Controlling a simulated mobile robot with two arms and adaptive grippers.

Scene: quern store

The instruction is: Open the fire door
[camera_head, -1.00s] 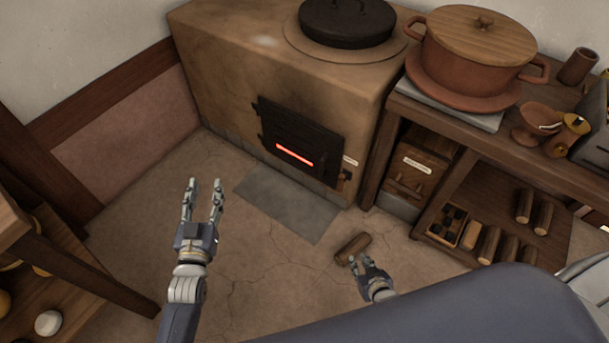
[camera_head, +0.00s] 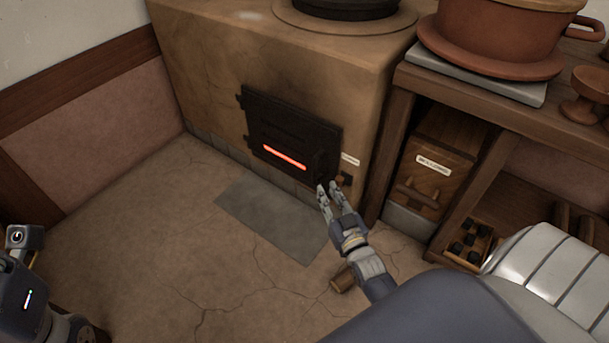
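The fire door (camera_head: 291,138) is a dark iron door, shut in the front of the clay stove (camera_head: 215,75). A glowing red slot crosses its lower part. A dark upright piece, perhaps its handle, stands at its right edge. My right gripper (camera_head: 329,187) is just below and in front of the door's lower right corner. Its two fingers are a little apart with nothing seen between them. I cannot tell whether they touch the door. Part of my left arm (camera_head: 25,295) shows at the lower left; its gripper fingers are out of view.
A grey slab (camera_head: 275,216) lies on the floor before the stove. A log (camera_head: 342,279) lies under my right arm, partly hidden. A wooden shelf unit with a labelled box (camera_head: 432,165) and a clay pot (camera_head: 495,40) stands right of the stove. The floor at left is clear.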

